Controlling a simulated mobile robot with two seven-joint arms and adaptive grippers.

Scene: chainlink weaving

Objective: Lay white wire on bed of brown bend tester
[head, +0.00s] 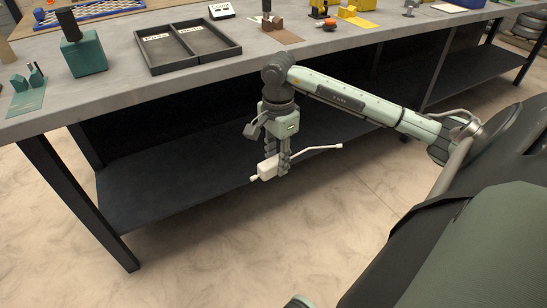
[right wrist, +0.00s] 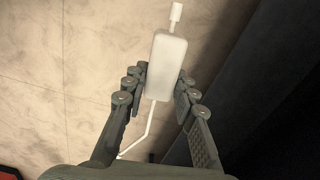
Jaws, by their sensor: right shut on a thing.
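The white wire (head: 318,149) has a blocky white body with a thin bent rod and a small tip. My right gripper (head: 277,170) is shut on its white body, below the level of the bench top and in front of the bench. In the right wrist view the white wire (right wrist: 165,66) sits between the two fingers, its bent rod running back toward the palm. The brown bend tester (head: 273,24) stands on the bench near its front edge, above and behind my right gripper. Its bed is too small to make out clearly. My left gripper is not in view.
A two-compartment dark tray (head: 190,65) lies on the bench left of the brown tester. A teal block-shaped tool (head: 84,55) and a small teal fixture (head: 28,92) stand further left. Yellow fixtures (head: 350,14) stand to the right. A dark lower shelf (head: 170,185) is under the bench.

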